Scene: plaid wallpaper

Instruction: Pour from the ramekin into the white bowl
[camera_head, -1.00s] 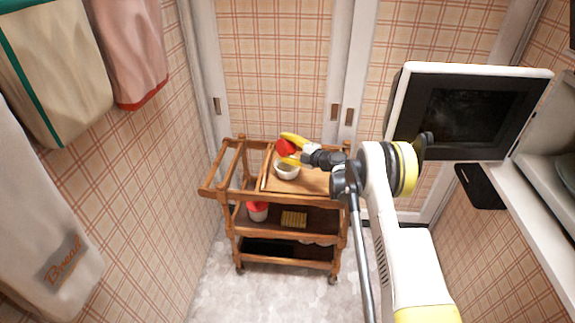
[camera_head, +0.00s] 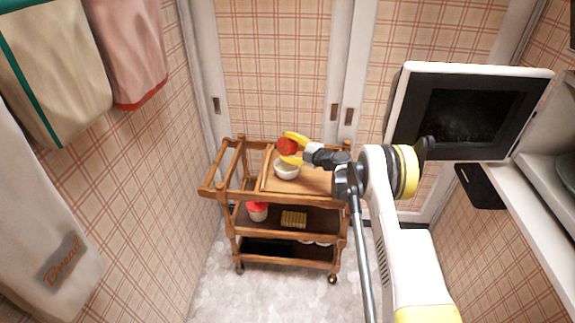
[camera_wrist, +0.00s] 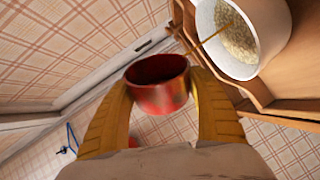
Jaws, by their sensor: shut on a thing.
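My gripper (camera_head: 286,148) has yellow fingers and is shut on the red ramekin (camera_head: 289,145), one finger on each side of it. The ramekin is held above the white bowl (camera_head: 287,174) on the cart's top. In the wrist view the ramekin (camera_wrist: 163,98) sits between the two fingers, and the part of its inside that shows is dark red. The white bowl (camera_wrist: 208,55) stands at the upper right there, apart from the ramekin, with pale grainy stuff in it. A thin brownish streak crosses the bowl's rim; I cannot tell what it is.
The wooden cart (camera_head: 240,183) has raised side rails. Its lower shelf holds a red-and-white container (camera_head: 257,212) and a yellow block-like item (camera_head: 293,219). A microwave-like appliance (camera_head: 470,110) stands at the right. Towels (camera_head: 50,70) hang on the left wall.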

